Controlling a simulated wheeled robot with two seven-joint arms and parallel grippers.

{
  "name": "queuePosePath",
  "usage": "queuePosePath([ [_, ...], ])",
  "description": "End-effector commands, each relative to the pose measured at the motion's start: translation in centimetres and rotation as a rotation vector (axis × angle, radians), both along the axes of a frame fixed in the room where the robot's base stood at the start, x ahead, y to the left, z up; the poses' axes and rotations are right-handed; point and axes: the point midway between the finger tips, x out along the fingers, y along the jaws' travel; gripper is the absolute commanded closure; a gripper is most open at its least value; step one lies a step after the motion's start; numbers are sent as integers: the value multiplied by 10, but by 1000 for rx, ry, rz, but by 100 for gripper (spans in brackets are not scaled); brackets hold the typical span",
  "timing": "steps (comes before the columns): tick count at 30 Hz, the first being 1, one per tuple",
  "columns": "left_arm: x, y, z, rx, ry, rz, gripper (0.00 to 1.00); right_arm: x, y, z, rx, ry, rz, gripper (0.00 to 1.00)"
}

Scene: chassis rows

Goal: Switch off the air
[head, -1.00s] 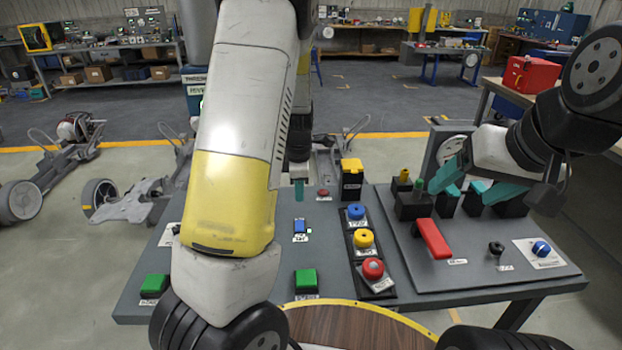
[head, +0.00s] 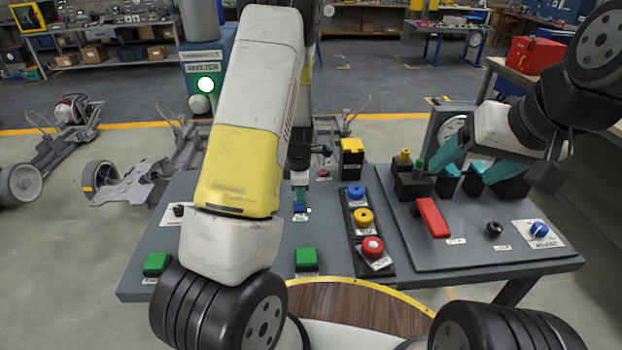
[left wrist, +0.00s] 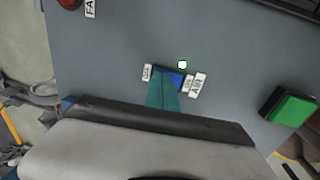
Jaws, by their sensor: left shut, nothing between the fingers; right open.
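The blue AIR rocker switch (left wrist: 178,80) sits on the grey console (left wrist: 105,60) in the left wrist view, with small labels at its ends and an AIR label beside it. A small lamp (left wrist: 182,65) next to it glows white-green. My left gripper (left wrist: 163,88) is shut and empty, with its teal tips at the switch and covering part of it. Whether they press it I cannot tell. In the head view the switch (head: 300,211) is mostly hidden under that gripper. My right gripper (head: 458,170) is open and empty above the console's right part.
A green button (head: 306,258) lies in front of the switch. Blue, yellow and red round buttons (head: 364,218) stand in a column to its right. A red lever (head: 432,217), a black knob (head: 494,228) and a blue knob (head: 539,229) lie further right. A lit green lamp (head: 206,84) stands behind.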

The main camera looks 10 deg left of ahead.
Motion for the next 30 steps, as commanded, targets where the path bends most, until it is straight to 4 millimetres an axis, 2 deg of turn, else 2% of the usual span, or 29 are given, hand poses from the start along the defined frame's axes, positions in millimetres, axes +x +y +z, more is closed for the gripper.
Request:
queuePosePath([
  [11, -1, 0, -5, 1, 4, 0, 100, 0, 0, 0, 0, 0, 0, 26],
  [21, -16, -4, -3, 0, 9, -1, 100, 0, 0, 0, 0, 0, 0, 26],
  [30, -15, -4, -1, 0, 3, 0, 100, 0, 0, 0, 0, 0, 0, 26],
])
